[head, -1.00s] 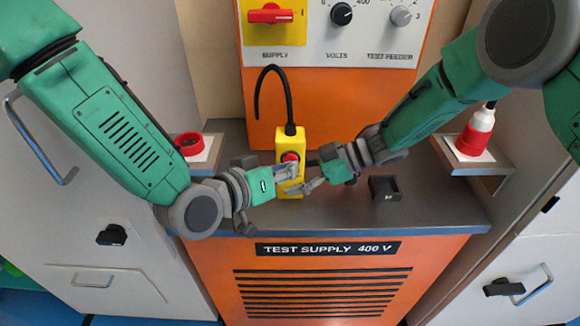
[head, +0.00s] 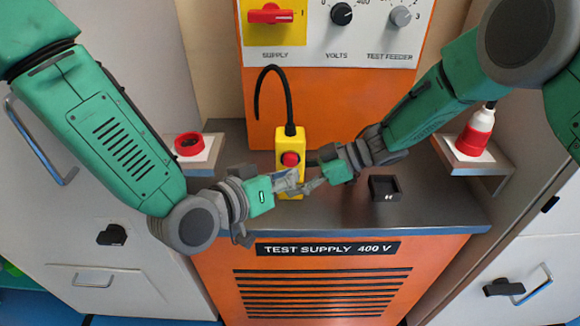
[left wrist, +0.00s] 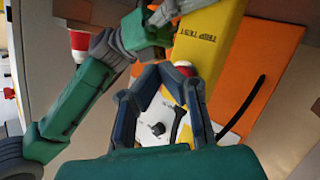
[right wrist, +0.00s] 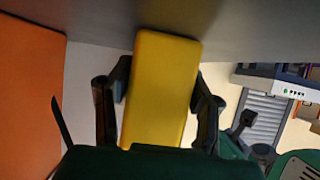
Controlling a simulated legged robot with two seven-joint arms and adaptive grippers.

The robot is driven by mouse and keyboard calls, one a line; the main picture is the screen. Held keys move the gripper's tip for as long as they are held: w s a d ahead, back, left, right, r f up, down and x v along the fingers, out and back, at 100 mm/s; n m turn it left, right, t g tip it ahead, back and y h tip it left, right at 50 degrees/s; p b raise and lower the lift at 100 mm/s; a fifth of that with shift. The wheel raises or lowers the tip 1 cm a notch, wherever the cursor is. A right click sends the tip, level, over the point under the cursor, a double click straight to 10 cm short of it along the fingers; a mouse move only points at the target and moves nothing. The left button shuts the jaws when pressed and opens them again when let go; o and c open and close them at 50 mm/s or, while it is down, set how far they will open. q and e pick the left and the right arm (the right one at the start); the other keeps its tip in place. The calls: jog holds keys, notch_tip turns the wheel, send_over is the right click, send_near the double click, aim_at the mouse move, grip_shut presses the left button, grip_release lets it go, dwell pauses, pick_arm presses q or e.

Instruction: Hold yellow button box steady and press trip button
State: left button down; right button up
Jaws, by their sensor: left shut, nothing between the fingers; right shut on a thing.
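The yellow button box (head: 283,141) stands upright on the grey bench top, with a black cable rising from its top. Its red trip button (head: 290,159) faces me, fully visible in the head view. My right gripper (right wrist: 162,85) is shut on the yellow box, one finger on each side of it in the right wrist view. My left gripper (head: 296,181) is shut and empty, in front of the box and a little below the button. In the left wrist view, the red button (left wrist: 184,67) shows close beyond the left fingertips; whether they touch it I cannot tell.
A black open holder (head: 384,188) sits on the bench right of the box. A red ring-shaped part (head: 189,144) is on the left shelf, and a red-and-white plug (head: 476,131) on the right shelf. The orange supply panel (head: 335,110) rises behind.

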pick_arm(q)
jog(key=s, duration=0.4)
jog(key=shift+s, duration=0.35)
dwell(0.4)
pick_arm(e)
jog(key=o, duration=1)
jog(key=shift+c, duration=0.2)
jog(key=shift+d, duration=0.1)
